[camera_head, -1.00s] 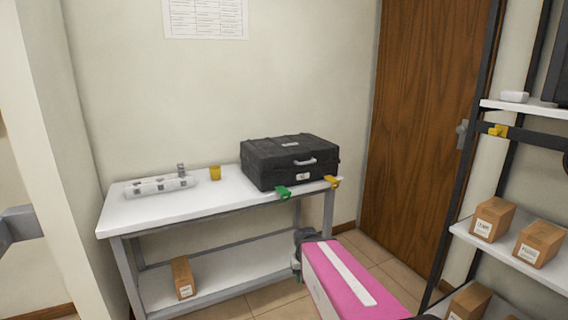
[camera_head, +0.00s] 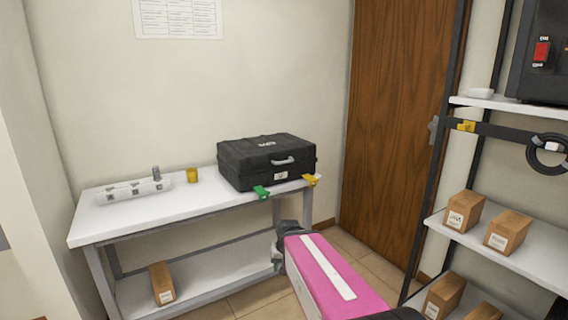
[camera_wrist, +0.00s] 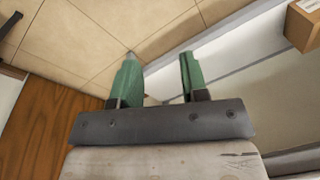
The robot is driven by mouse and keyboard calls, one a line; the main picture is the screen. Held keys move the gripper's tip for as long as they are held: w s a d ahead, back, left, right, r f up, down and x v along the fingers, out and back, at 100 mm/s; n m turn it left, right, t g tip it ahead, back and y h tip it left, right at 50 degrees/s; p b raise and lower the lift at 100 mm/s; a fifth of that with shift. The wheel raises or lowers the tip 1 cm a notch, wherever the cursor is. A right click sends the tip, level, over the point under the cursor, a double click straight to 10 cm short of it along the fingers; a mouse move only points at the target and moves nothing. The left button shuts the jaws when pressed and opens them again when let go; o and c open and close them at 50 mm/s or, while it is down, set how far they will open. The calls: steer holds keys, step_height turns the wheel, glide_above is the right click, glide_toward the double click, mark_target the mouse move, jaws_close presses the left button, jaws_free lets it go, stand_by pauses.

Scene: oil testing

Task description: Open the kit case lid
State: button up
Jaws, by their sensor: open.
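The kit case (camera_head: 262,166) is black and sits with its lid shut on the right end of the white table. A light handle (camera_head: 283,161) shows on its front face. My gripper (camera_wrist: 158,68) has two green fingers, spread apart and empty in the wrist view. It points down towards the tiled floor and a pale shelf edge. In the head view my pink arm link is at the bottom, in front of and below the case. The gripper is clear of the case.
A green clamp (camera_head: 262,192) and a yellow clamp (camera_head: 311,180) are at the table's front edge by the case. A yellow cup (camera_head: 193,175) and a clear rack (camera_head: 133,190) stand on the table's left. A shelf unit (camera_head: 508,250) with boxes stands at the right.

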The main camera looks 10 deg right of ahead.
steer(key=w+r+m+t+y, duration=0.2)
steer(key=w+r+m+t, duration=0.1)
steer(key=w+r, duration=0.35)
steer(key=m+t+y, duration=0.2)
steer(key=m+t, duration=0.8)
steer(key=t, duration=0.1)
glide_toward(286, 161)
steer(key=x, duration=1)
steer(key=shift+w+f, duration=0.25)
steer(key=shift+w, duration=0.1)
steer(key=shift+c, duration=0.4)
jaws_close()
